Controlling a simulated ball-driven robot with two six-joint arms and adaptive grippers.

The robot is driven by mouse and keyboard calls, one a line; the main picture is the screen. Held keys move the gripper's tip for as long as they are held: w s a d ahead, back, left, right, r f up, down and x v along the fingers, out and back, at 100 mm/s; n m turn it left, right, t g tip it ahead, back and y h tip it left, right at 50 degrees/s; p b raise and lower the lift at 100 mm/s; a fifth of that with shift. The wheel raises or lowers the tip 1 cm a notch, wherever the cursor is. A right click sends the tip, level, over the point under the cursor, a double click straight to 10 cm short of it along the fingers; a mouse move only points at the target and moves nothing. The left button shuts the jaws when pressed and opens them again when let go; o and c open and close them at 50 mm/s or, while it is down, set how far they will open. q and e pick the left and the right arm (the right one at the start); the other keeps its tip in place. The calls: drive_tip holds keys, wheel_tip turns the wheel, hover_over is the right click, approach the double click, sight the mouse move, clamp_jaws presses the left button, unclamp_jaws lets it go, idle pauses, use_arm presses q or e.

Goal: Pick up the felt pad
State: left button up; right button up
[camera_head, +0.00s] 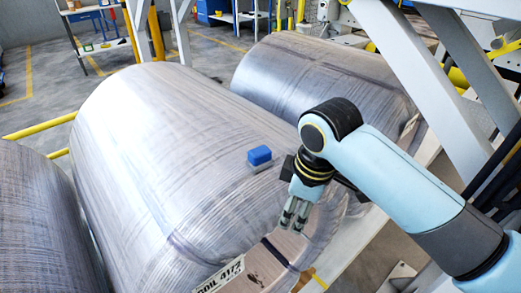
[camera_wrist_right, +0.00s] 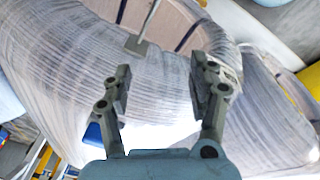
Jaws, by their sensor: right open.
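The felt pad (camera_head: 260,156) appears as a small blue block with a thin grey base, resting on top of the middle wrapped coil (camera_head: 170,150). My right gripper (camera_head: 294,218) is just to the right of and below the pad in the head view, over the coil's near end, apart from the pad. Its jaws point down. In the right wrist view the gripper (camera_wrist_right: 160,75) is open, with nothing between its fingers. A blue patch, likely the pad (camera_wrist_right: 93,136), shows behind the left-hand finger, partly hidden. My left gripper is not in view.
A second wrapped coil (camera_head: 315,85) lies behind and another coil (camera_head: 45,225) at left. A dark strap (camera_head: 274,250) and a white coil label (camera_head: 220,276) are on the middle coil's end. Grey slanted beams (camera_head: 440,80) stand at right.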

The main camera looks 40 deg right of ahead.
drive_tip(key=w+r+n+p, duration=0.2)
drive_tip(key=w+r+n, duration=0.2)
drive_tip(key=w+r, duration=0.25)
drive_tip(key=n+g+y, duration=0.2)
drive_tip(key=n, duration=0.4)
approach(259, 150)
drive_tip(key=shift+s+a, duration=0.1)
drive_tip(key=shift+a, duration=0.15)
drive_tip(key=shift+w, duration=0.2)
drive_tip(key=shift+n, duration=0.3)
drive_tip(key=f, duration=0.4)
drive_tip(key=shift+a+f, duration=0.25)
drive_tip(key=shift+a, duration=0.1)
drive_tip(key=f, duration=0.3)
drive_tip(key=f+p, duration=0.1)
drive_tip(key=f, duration=0.1)
drive_tip(key=shift+s+a+f, duration=0.2)
drive_tip(key=shift+a+f, duration=0.05)
drive_tip(key=shift+f, duration=0.05)
drive_tip(key=c, duration=1.2)
clamp_jaws()
drive_tip(key=shift+r, duration=0.15)
